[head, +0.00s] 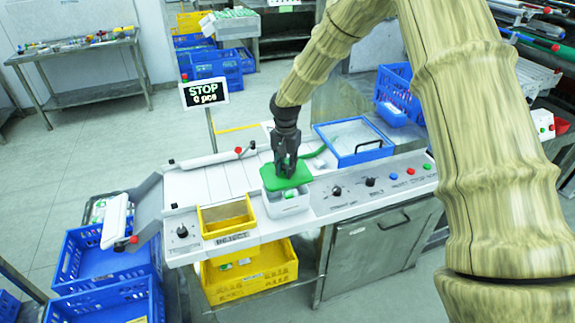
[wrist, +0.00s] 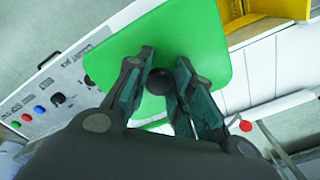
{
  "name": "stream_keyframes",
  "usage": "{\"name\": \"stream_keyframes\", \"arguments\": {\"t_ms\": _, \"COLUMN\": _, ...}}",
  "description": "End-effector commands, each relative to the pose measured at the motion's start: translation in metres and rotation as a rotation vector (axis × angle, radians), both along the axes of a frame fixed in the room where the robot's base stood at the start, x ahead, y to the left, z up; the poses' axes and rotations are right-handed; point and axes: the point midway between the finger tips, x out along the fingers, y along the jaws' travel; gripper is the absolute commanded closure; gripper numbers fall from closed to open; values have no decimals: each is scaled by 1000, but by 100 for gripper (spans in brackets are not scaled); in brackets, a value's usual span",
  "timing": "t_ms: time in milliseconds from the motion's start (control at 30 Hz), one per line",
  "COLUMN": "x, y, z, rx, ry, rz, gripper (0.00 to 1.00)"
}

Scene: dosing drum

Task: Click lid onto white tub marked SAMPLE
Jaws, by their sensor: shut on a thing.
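The green lid (head: 287,177) is over the white tub (head: 288,205) on the machine top in the head view. My gripper (head: 286,166) points down at the lid from above. In the wrist view the lid (wrist: 170,55) is a broad green square with a dark round knob (wrist: 159,82) in its middle, and my gripper (wrist: 158,85) is shut on that knob. The lid looks slightly tilted against the tub rim; I cannot tell whether it touches. The tub's marking cannot be read, and its opening is hidden under the lid.
A yellow REJECT bin (head: 227,217) stands just left of the tub. A blue-framed tray (head: 354,141) lies behind to the right. A panel with knobs and coloured buttons (head: 410,171) is on the right. A STOP display (head: 205,92) rises behind on a pole.

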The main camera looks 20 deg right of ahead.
Motion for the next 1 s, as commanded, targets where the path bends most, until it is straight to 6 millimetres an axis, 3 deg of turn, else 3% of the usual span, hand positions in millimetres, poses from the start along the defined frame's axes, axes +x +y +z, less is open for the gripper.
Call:
{"name": "stream_keyframes", "arguments": {"t_ms": 100, "x": 2, "y": 0, "z": -15, "rx": 1, "ry": 4, "rz": 0, "gripper": 100}}
{"name": "stream_keyframes", "arguments": {"t_ms": 600, "x": 3, "y": -3, "z": -50, "rx": 0, "ry": 3, "rz": -4, "gripper": 100}}
{"name": "stream_keyframes", "arguments": {"t_ms": 1000, "x": 2, "y": -3, "z": -55, "rx": 0, "ry": 3, "rz": -4, "gripper": 100}}
